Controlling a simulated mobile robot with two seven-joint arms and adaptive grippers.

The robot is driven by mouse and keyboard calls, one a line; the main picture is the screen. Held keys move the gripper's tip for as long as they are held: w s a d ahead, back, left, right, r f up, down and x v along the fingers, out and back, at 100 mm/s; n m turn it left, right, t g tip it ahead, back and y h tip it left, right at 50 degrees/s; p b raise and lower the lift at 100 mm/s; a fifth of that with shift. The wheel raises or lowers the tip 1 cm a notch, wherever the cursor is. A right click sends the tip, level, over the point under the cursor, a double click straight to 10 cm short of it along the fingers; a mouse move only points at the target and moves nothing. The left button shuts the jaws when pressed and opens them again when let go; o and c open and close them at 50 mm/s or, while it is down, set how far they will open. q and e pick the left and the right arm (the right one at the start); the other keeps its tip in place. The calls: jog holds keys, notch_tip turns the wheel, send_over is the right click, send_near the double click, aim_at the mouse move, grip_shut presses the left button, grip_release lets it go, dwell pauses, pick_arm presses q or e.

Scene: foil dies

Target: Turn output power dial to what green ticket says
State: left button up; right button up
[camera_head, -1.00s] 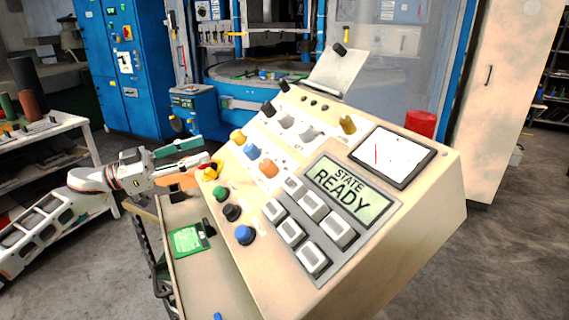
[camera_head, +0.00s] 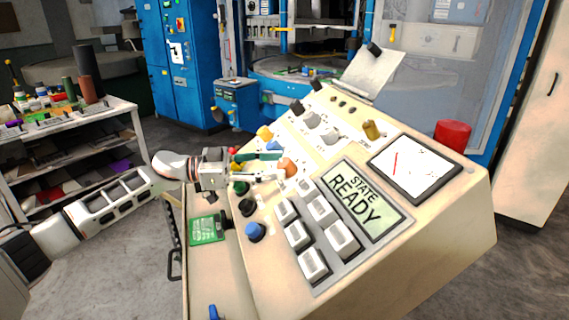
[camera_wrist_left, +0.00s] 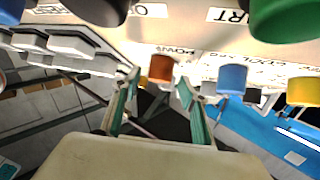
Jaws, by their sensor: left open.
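The cream console has coloured dials: an orange dial (camera_head: 291,168), a blue dial (camera_head: 274,147) and a yellow dial (camera_head: 265,133). Their labels are too small to read in the head view, so I cannot tell which is output power. My left gripper (camera_head: 281,166) is open, with its green-padded fingers reaching the orange dial. In the left wrist view the orange dial (camera_wrist_left: 160,69) shows between the fingertips (camera_wrist_left: 159,92), and I cannot tell whether they touch it. The green ticket (camera_head: 207,229) lies on the lower ledge; its writing is unreadable. My right gripper is not in view.
Green, black and blue buttons stand close below my left gripper, with the blue button (camera_head: 255,232) nearest the front. White keys (camera_head: 297,234) and a display (camera_head: 357,199) reading STATE READY lie to the right. A red cylinder (camera_head: 452,135) stands behind the console.

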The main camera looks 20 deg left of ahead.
aim_at(291, 169)
pick_arm(q)
jog(key=shift+x, duration=1.45)
jog(key=c, duration=1.1)
